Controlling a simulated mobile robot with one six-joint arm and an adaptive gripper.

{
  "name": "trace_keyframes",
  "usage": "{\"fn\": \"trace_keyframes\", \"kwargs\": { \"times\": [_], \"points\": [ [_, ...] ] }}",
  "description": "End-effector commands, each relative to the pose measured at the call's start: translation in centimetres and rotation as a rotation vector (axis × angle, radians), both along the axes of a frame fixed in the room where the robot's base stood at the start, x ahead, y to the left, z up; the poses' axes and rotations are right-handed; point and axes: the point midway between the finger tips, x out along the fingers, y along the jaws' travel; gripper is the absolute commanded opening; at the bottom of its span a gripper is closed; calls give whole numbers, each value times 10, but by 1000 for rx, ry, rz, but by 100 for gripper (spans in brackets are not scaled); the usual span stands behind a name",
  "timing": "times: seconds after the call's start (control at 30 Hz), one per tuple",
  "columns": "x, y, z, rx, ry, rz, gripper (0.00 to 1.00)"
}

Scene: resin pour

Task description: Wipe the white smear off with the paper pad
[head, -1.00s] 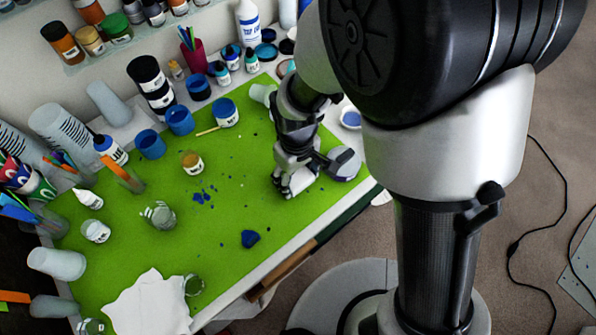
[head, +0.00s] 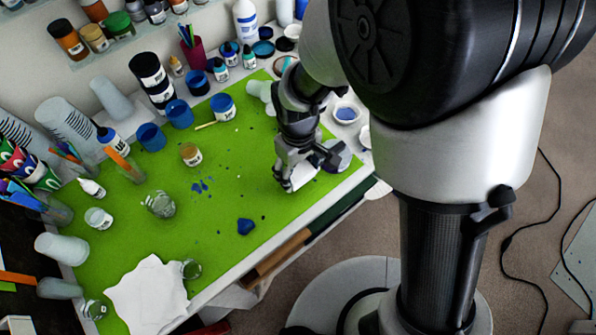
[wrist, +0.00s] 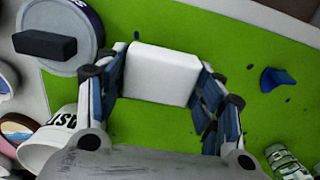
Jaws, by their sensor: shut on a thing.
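My gripper (head: 287,184) is low over the green mat (head: 215,215), near its right edge in the head view. In the wrist view, my gripper (wrist: 163,90) is shut on the white paper pad (wrist: 163,72), a pale block between the fingers. The pad also shows in the head view (head: 303,175), partly covered by the fingers. It is at or just above the mat; I cannot tell if it touches. I cannot make out a white smear; the pad or my gripper may hide it.
A round grey disc with a black block (wrist: 45,45) is close beside my gripper. A white lettered cup (wrist: 48,143) is near too. Blue spots (head: 201,186) and a blue blob (head: 245,227) mark the mat. A crumpled white sheet (head: 148,295) lies at the near left.

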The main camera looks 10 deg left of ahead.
Motion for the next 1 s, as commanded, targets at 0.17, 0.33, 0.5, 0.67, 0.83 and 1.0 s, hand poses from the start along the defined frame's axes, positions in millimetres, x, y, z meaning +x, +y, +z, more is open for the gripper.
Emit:
{"fn": "trace_keyframes", "kwargs": {
  "times": [0.17,0.33,0.5,0.67,0.83,1.0],
  "points": [
    [5,1,21,2,-3,-3,36],
    [8,1,36,2,-3,-6,36],
    [11,1,48,2,-3,-8,36],
    [12,1,50,2,-3,-8,36],
    [12,1,49,2,-3,-8,36],
    [11,1,49,2,-3,-8,36]
  ]
}}
